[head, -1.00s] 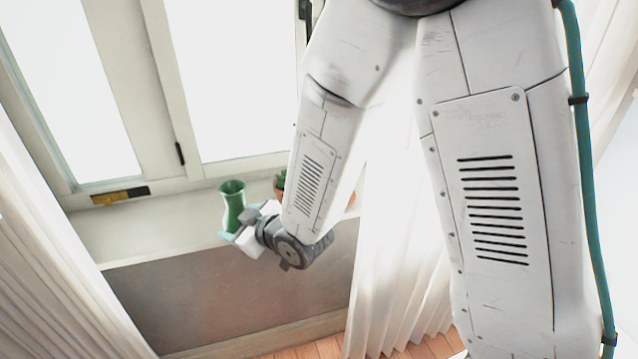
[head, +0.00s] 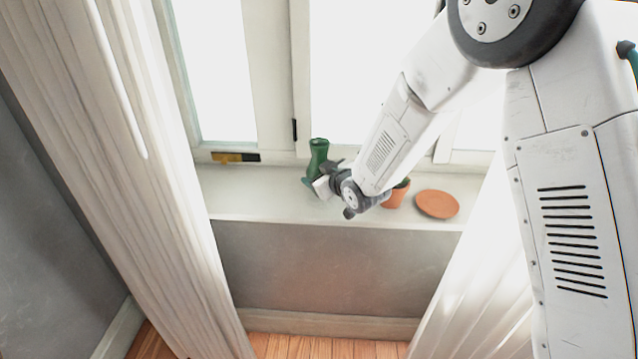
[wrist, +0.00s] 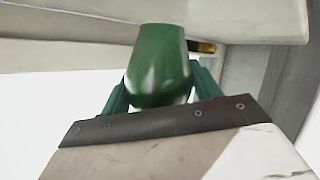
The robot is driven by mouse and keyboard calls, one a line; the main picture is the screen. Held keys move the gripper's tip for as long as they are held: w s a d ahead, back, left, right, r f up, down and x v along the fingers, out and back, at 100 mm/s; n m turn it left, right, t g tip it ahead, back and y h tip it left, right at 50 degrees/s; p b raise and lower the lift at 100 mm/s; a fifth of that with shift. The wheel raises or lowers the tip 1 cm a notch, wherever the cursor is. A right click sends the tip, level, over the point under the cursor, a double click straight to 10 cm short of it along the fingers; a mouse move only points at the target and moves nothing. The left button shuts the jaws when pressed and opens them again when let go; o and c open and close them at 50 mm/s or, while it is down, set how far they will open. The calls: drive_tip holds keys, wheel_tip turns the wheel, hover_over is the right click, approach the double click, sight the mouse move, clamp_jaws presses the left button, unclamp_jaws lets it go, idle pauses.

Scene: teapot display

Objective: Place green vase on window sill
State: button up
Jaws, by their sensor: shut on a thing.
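The green vase (head: 318,156) stands upright at the window sill (head: 262,190), towards the back near the window frame. My gripper (head: 312,181) is at the vase's lower part, and the arm reaches in from the right. In the wrist view the vase (wrist: 160,62) lies between the two teal fingers of my gripper (wrist: 160,88), which are shut on it. Whether the vase's base touches the sill cannot be told, as the gripper hides part of it.
A terracotta pot (head: 396,194) with a plant, partly hidden by my arm, and a terracotta saucer (head: 437,204) are on the sill to the right. A yellow and black object (head: 236,157) lies at the window frame. Curtains (head: 130,180) hang at both sides. The sill's left part is clear.

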drive_tip(key=shift+w+a, duration=0.1)
drive_tip(key=shift+w, duration=0.25)
drive_tip(key=shift+f, duration=1.75)
drive_tip(key=shift+f, duration=0.1)
drive_tip(key=o, duration=1.2)
drive_tip(key=shift+c, duration=0.2)
